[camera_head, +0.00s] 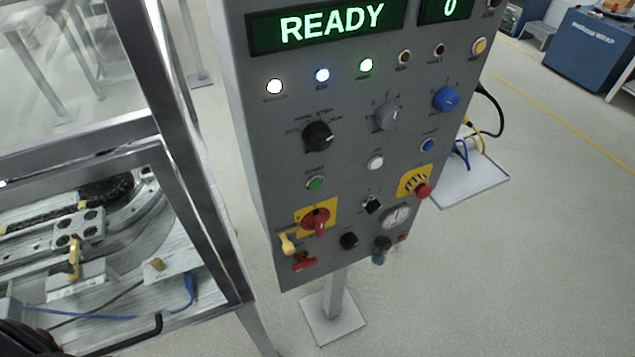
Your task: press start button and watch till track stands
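The grey control panel (345,220) stands on a post in the middle of the head view. Its display (332,23) reads READY, and a smaller display (449,8) beside it reads 0. The green button (315,183), which looks like the start button, is at the panel's lower left; its label is too small to read. White, blue and green lamps are lit in the row under the display. Part of the ring track (140,205) shows behind a metal-framed enclosure at the left. Neither gripper is in view.
A red rotary switch (315,219) on a yellow plate and a red emergency button (423,191) sit near the green button. The enclosure frame (205,190) stands close at the panel's left. A blue cabinet (592,50) is far right. The floor at right is mostly clear.

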